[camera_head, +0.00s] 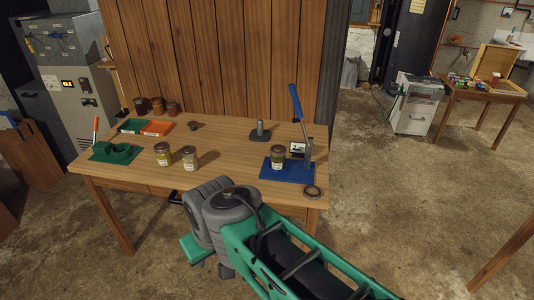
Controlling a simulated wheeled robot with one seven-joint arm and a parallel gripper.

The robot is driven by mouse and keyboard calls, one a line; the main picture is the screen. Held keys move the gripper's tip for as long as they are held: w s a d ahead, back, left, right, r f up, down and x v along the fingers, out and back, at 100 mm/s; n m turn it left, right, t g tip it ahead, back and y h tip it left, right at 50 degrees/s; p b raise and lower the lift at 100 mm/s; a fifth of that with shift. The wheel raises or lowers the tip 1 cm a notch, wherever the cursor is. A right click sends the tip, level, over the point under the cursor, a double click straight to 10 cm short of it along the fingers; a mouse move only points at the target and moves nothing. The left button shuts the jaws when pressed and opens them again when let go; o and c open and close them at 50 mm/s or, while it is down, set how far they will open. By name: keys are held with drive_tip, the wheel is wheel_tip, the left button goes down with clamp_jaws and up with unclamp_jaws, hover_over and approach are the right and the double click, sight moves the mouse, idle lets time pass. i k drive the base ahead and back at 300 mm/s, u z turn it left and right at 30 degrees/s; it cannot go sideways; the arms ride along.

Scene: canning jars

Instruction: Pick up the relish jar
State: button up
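Several glass jars stand upright on the wooden table (225,142). A jar with yellow-green contents (163,154) stands left of centre near the front. A paler jar (189,158) stands just right of it. Another greenish jar (278,158) stands on the blue base (296,173) of a lever press at the right. The labels are too small to read, so I cannot tell which one is the relish jar. My grey and green arm fills the lower middle, in front of the table. My gripper's fingers do not show, and no jar is seen held.
The press has a raised blue lever (296,101). A dark ring (312,191) lies by the right front corner. A green fixture (114,152), green and orange trays (157,128) and several dark jars (157,106) occupy the left. The table's middle is mostly clear.

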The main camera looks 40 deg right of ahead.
sight(278, 159)
drive_tip(key=k, duration=0.3)
drive_tip(key=z, duration=0.9)
drive_tip(key=i, duration=0.45)
drive_tip(key=z, duration=0.75)
drive_tip(key=k, duration=1.35)
drive_tip(key=u, duration=0.05)
drive_tip(key=i, duration=0.6)
drive_tip(key=u, duration=0.65)
drive_tip(key=i, duration=1.1)
drive_tip(key=z, duration=0.25)
